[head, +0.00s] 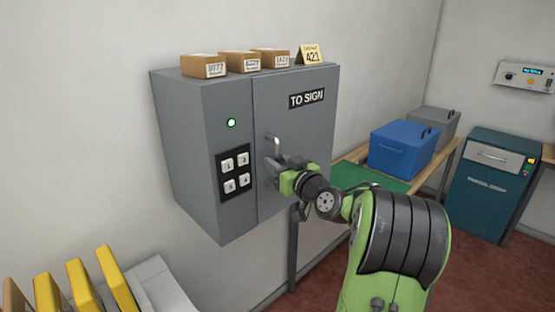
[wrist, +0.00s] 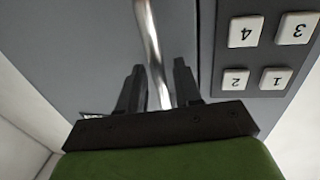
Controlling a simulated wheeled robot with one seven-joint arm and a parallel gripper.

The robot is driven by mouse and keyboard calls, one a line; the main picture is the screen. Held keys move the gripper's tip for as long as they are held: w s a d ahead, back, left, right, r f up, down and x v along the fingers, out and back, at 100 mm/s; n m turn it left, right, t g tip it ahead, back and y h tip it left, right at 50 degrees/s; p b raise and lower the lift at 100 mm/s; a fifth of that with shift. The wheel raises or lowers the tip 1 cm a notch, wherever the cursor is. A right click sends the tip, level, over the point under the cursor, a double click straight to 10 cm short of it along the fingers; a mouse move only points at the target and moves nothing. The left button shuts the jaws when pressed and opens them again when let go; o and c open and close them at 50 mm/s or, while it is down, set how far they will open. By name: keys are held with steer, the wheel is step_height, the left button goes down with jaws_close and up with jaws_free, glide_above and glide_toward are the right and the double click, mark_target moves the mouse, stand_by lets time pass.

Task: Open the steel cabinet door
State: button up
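The grey steel cabinet (head: 200,120) hangs on the wall in the head view. Its door (head: 300,135), labelled TO SIGN, looks shut and flush with the front. A silver bar handle (head: 274,145) stands upright near the door's left edge. My gripper (head: 272,168) is at the handle's lower part. In the wrist view the handle (wrist: 150,35) runs between my two fingers (wrist: 158,80), with a gap visible on each side, so the gripper is open around it. The handle's lower end is hidden in the head view. A keypad (head: 236,173) and a lit green lamp (head: 231,123) are left of the door.
Several small boxes (head: 240,62) and a yellow 421 card (head: 311,54) stand on the cabinet top. A blue bin (head: 400,150) and a grey bin (head: 436,125) stand on a table to the right. Yellow folders (head: 115,280) are at lower left.

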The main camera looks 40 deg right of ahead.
steer(key=shift+w, duration=0.2)
jaws_close()
steer(key=shift+s, duration=0.1)
